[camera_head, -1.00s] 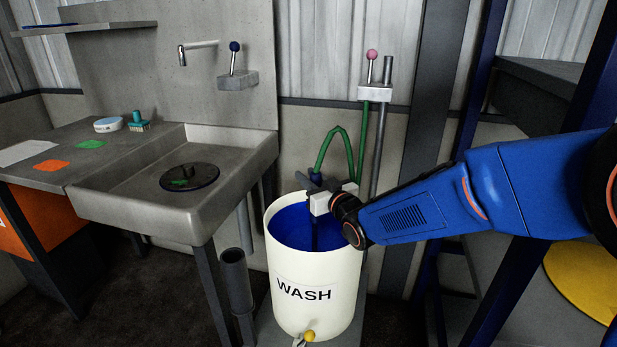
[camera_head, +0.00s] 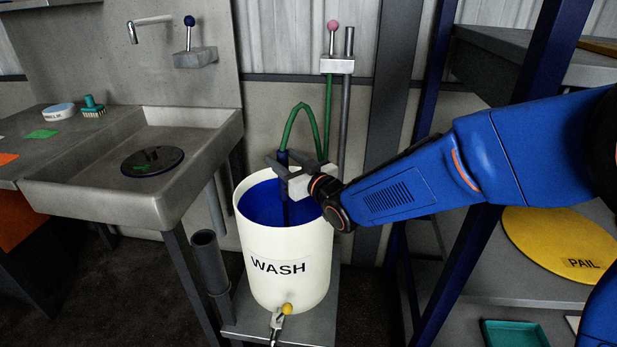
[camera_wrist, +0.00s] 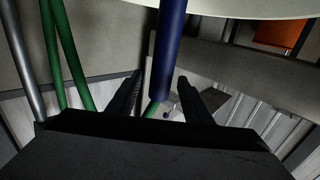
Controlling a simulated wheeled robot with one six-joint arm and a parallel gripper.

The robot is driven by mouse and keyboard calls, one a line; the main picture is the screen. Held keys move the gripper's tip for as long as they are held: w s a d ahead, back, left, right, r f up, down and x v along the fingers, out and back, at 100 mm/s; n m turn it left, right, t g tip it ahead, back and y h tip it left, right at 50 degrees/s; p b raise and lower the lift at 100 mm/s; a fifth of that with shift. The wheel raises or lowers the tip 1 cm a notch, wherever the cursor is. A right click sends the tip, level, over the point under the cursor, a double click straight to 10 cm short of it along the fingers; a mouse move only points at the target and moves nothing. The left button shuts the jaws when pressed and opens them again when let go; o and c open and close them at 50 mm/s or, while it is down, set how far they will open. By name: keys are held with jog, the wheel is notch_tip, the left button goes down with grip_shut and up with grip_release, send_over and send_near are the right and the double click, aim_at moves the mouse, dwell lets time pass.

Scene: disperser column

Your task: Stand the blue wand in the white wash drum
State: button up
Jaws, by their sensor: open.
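The white wash drum (camera_head: 288,278), labelled WASH, stands upright on a low grey platform, with a dark blue inside. The blue wand (camera_head: 284,213) stands nearly upright in it, its lower end hidden in the drum and its top above the rim. A green hose (camera_head: 313,116) loops up from its top. My gripper (camera_head: 278,165) is over the drum's back rim with its jaws spread at the wand. In the wrist view the wand (camera_wrist: 170,50) shows between the two open fingers (camera_wrist: 159,80), with a visible gap on each side.
A grey sink (camera_head: 110,195) stands left of the drum, with an upright dark tube (camera_head: 208,262) between them. A post with a pink-knobbed valve (camera_head: 337,64) rises behind. A shelf rack with a yellow PAIL disc (camera_head: 560,250) and teal tray (camera_head: 514,335) is at right.

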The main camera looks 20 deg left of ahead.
jog(key=v, duration=1.2)
jog(key=shift+s+d, duration=0.2)
jog(key=shift+d, duration=0.15)
jog(key=shift+r, duration=0.1)
